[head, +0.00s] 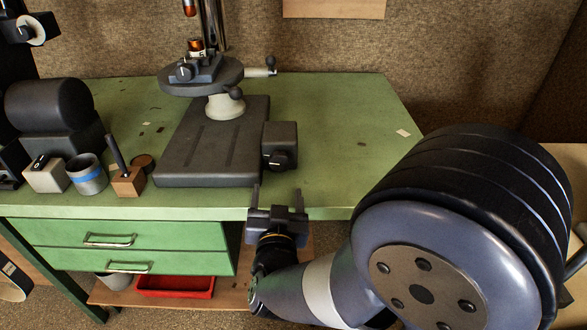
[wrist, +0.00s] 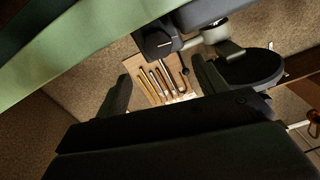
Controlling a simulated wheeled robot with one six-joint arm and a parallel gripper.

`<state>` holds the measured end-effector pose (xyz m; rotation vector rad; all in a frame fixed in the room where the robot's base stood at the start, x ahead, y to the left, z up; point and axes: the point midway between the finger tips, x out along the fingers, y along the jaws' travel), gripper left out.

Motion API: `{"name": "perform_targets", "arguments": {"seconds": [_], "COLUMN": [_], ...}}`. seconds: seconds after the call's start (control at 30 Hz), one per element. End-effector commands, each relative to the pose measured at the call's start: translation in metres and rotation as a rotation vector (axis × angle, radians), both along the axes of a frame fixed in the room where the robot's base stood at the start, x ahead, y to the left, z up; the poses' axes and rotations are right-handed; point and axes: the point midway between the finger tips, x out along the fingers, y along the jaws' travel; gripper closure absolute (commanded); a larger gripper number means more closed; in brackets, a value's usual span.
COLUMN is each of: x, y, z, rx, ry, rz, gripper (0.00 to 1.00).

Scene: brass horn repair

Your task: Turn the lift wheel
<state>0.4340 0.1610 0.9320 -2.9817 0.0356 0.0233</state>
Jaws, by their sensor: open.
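The drill press stands on the green bench, with its dark base (head: 190,165) lying flat and its round grey table (head: 200,78) raised on the column. A light crank with dark knobs (head: 262,71) sticks out to the right of the round table. A dark knob (head: 234,92) sits at the pale collar (head: 225,106) below it. I cannot tell which is the lift wheel. My gripper (head: 277,202) is open and empty at the bench's front edge, well short of both. In the wrist view its fingers (wrist: 163,92) are apart, and the round table (wrist: 250,68) shows beyond, tilted.
A dark box with a knob (head: 280,147) stands right of the base. A small white switch box (head: 46,174), a blue-banded cup (head: 86,174) and a wooden block with a handle (head: 127,180) stand left. The bench's right side (head: 340,140) is mostly clear. Drawers (head: 115,235) are below.

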Motion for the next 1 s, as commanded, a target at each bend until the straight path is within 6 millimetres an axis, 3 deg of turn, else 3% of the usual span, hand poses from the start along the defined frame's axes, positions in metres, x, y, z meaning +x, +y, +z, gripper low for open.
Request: {"name": "perform_targets", "arguments": {"seconds": [0.27,0.7,1.0], "x": [0.017,0.093,0.107], "y": [-0.002,-0.004,-0.004], "z": [0.001,0.001,0.000], "rx": [-0.005,-0.005,-0.005], "ry": [-0.019,-0.017,-0.016], "rz": [-0.017,-0.015,-0.012], "gripper": [0.32,0.32,0.32]}}
